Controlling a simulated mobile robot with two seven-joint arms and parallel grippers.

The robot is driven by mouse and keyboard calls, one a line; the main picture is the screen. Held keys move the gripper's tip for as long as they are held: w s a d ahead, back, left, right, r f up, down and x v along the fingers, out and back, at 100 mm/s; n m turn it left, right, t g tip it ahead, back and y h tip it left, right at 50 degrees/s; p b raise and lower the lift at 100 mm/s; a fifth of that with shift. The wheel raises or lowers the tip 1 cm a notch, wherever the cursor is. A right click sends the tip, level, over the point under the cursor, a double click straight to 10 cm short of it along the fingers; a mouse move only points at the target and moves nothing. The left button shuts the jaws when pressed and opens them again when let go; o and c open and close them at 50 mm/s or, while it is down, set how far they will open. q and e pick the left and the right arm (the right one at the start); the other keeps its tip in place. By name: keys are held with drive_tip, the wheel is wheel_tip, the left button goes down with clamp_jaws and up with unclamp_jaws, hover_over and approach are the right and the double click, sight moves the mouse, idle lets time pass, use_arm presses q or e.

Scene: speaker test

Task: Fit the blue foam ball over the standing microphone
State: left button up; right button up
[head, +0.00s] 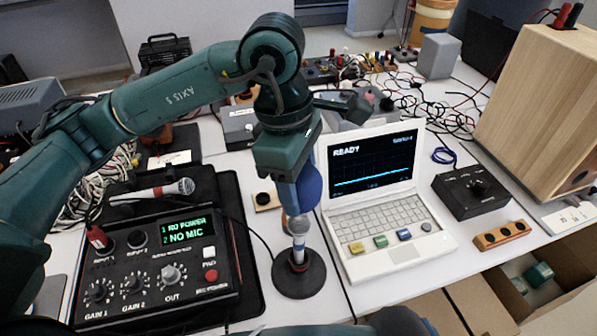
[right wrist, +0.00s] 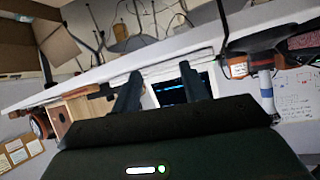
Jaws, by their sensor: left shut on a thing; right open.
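The blue foam ball (head: 309,187) is in my left gripper (head: 296,188), which is shut on it and hides its left part. The standing microphone (head: 299,246) is upright on a round black base (head: 299,277), between the mixer box and the laptop. Its silver head shows just below the ball. The ball is above the head; I cannot tell whether they touch. My right gripper (right wrist: 160,92) shows in the right wrist view with its two dark fingers apart and nothing between them.
A black mixer box (head: 150,262) reads "NO POWER" and "NO MIC"; another microphone (head: 152,192) lies behind it. A white laptop (head: 385,250) stands close on the right. A black knob box (head: 471,191) and wooden cabinet (head: 545,110) are farther right. Cables clutter the back.

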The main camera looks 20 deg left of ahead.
sight(299, 219)
use_arm(q)
drive_tip(key=shift+f+b, duration=1.1)
drive_tip(key=shift+f, duration=1.45)
drive_tip(key=shift+f+b, duration=0.9)
drive_tip(key=shift+b, duration=0.25)
drive_tip(key=shift+f+b, duration=0.4)
drive_tip(key=shift+b, duration=0.1)
use_arm(e)
drive_tip(key=f, duration=0.2)
drive_tip(key=f+m, duration=0.1)
drive_tip(key=shift+w+a+t+y, duration=0.15)
drive_tip(key=shift+a+t+y, duration=0.1)
drive_tip(key=shift+t+y, duration=0.05)
use_arm(q)
drive_tip(key=shift+b, duration=0.4)
use_arm(e)
drive_tip(key=shift+f, duration=0.5)
use_arm(q)
drive_tip(key=shift+f+b, duration=0.6)
drive_tip(key=shift+b, duration=0.1)
use_arm(e)
drive_tip(key=shift+f, duration=0.65)
use_arm(q)
drive_tip(key=o, duration=1)
drive_tip(key=shift+o, duration=0.2)
